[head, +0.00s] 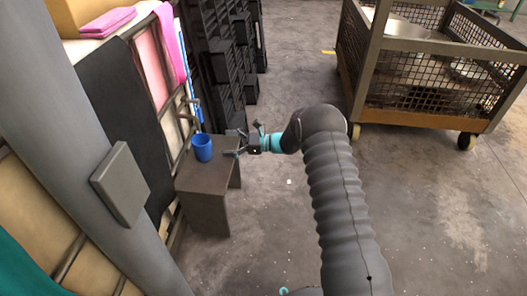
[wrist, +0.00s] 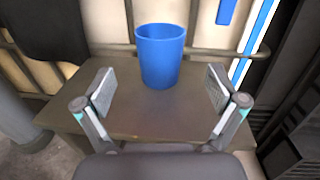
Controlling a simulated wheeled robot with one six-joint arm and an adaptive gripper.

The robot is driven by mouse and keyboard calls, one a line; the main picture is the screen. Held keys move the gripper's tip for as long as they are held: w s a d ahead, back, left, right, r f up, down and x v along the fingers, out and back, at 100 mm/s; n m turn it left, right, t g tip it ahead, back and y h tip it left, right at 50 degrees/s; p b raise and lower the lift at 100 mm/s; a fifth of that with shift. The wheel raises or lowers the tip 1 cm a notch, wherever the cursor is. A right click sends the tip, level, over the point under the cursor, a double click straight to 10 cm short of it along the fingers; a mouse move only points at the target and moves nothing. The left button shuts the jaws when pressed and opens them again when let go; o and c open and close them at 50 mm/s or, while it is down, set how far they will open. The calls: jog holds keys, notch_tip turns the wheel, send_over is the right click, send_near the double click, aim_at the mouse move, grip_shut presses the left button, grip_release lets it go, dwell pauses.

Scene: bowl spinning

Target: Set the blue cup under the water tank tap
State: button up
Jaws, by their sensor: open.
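The blue cup (head: 202,148) stands upright on a small brown table (head: 207,182) beside the caged tank. In the wrist view the cup (wrist: 160,55) stands ahead of my gripper (wrist: 160,90), centred between its two spread fingers and a little beyond them. My gripper (head: 236,143) is open and empty, just right of the cup at the table's right edge in the head view. I cannot clearly make out the tap. A thin pipe-like part (head: 191,103) shows just above and behind the cup, and I cannot tell if it is the tap.
A metal cage rail (wrist: 215,52) runs behind the cup. Stacked black crates (head: 222,60) stand behind the table, close on the right in the wrist view. A grey column (head: 75,130) is at the left. A mesh cart (head: 430,70) stands far right, with open floor between.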

jog(key=shift+r, duration=0.15)
jog(key=s+d+r+n+g+h, duration=0.1)
jog(key=s+d+r+n+h, duration=0.35)
jog(key=s+r, duration=0.45)
jog(key=s+d+r+n+h, duration=0.35)
jog(key=s+d+r, duration=0.2)
jog(key=r, duration=0.45)
jog(key=s+d+r+n+t+h, duration=0.3)
jog(key=s+d+n+h, duration=0.1)
jog(key=s+d, duration=0.7)
jog(key=s+d+r+n+t+h, duration=0.3)
jog(key=s+d, duration=0.8)
jog(key=s, duration=0.4)
jog(key=n+t+h, duration=0.1)
jog(key=n+h, duration=0.1)
jog(key=h, duration=0.1)
